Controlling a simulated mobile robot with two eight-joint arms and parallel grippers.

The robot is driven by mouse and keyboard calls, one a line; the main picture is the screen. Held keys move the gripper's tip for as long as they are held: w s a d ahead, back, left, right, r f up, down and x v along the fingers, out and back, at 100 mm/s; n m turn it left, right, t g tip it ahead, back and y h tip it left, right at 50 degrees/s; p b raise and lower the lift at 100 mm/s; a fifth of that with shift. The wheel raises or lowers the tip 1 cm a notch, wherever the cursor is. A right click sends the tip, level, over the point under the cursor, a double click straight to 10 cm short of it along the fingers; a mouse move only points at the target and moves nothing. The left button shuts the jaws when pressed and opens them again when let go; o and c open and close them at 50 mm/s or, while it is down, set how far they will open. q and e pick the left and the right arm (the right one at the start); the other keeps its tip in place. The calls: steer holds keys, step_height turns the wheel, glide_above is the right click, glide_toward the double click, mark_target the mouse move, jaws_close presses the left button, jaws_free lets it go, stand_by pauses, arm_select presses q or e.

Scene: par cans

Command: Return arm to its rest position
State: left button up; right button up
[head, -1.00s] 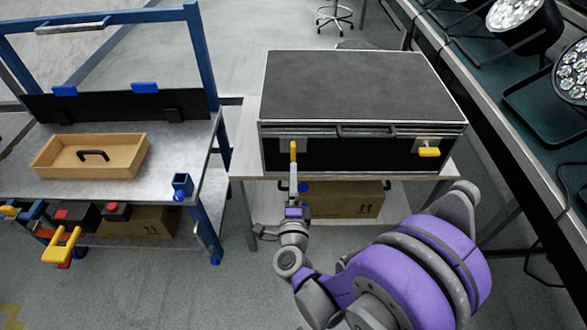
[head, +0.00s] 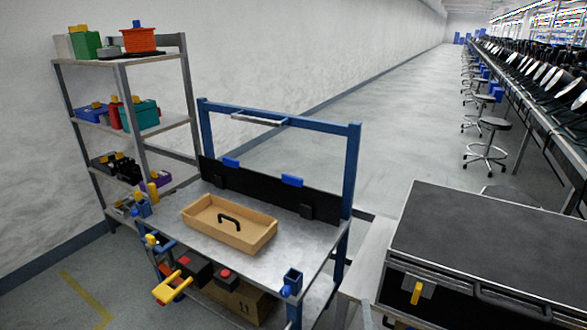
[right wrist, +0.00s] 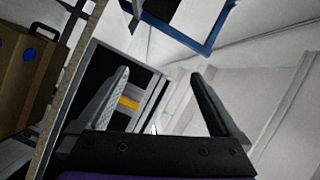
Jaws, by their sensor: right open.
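My right gripper (right wrist: 160,73) is open in the right wrist view, its two fingers apart with nothing held between them. Behind the fingers is a dark shape with a small yellow part (right wrist: 129,103), which I cannot identify for certain. In the head view I cannot make out the right gripper clearly, and my left gripper does not show. The case's right end is cut off by the picture.
A blue-framed workbench (head: 322,243) carries a wooden tray (head: 232,238) with a black handle. A shelf rack (head: 150,62) with coloured items stands at the left. Several stools (head: 487,145) line the long bench at the right. The aisle floor (head: 390,130) is clear.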

steer(key=s+a+f+n+g+y, duration=0.4)
steer(key=s+a+n+g+y, duration=0.15)
steer(key=s+n, duration=0.35)
steer(key=s+d+f+n+g+h, duration=0.2)
steer(key=s+n+g, duration=0.1)
steer(key=s, duration=0.3)
steer(key=s+d+f+n+g+h, duration=0.1)
steer(key=s+d+f+n+g, duration=0.15)
steer(key=s, duration=0.35)
arm_select(q)
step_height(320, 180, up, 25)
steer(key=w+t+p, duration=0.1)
steer(key=p, duration=2)
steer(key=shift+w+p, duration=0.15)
steer(key=shift+p, duration=0.2)
arm_select(e)
step_height(320, 180, up, 24)
steer(key=shift+w, duration=0.2)
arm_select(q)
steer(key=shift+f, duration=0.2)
arm_select(e)
steer(key=shift+h, duration=0.25)
